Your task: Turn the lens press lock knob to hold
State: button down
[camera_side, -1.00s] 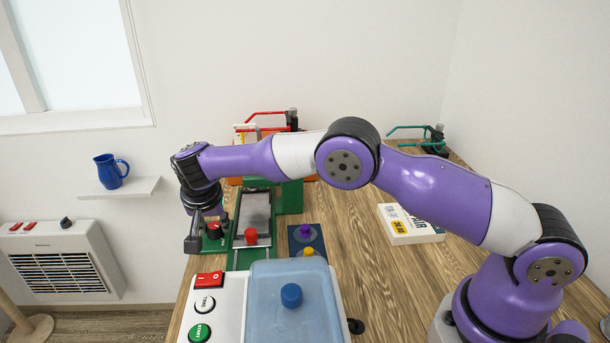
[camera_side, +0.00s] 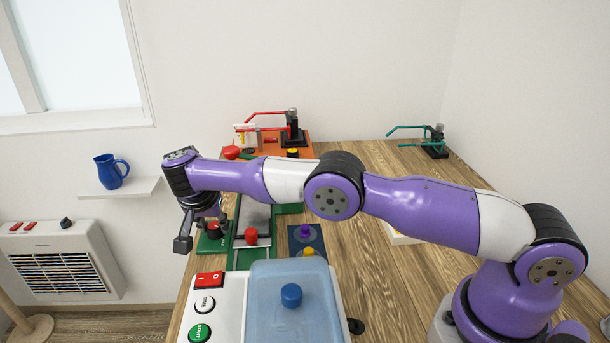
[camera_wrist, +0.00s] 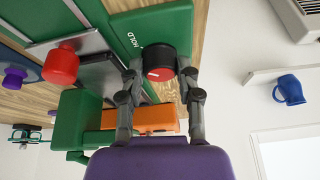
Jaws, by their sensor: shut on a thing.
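The lock knob is a round black knob with a red face (camera_wrist: 160,73) on a green plate (camera_wrist: 205,22) in the wrist view. A white HOLD label is printed on the plate beside the knob, up and left of it. A small pale mark shows on the red face; where it points is too small to tell. My gripper (camera_wrist: 161,79) has one finger on each side of the knob and is shut on it. In the side view the knob (camera_side: 214,231) shows at the press's left side, with my gripper (camera_side: 211,222) over it, its fingers partly hidden.
A red knob (camera_side: 251,236) stands close to the right. Beyond it is a blue plate with a purple knob (camera_side: 305,231). A white control box with a red switch (camera_side: 210,279) and a blue-lidded part (camera_side: 290,325) fills the front.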

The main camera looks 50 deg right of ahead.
jog(key=shift+f, duration=0.15)
jog(key=c, duration=0.5)
grip_release()
jog(key=shift+d+n, duration=0.1)
jog(key=shift+n, duration=0.2)
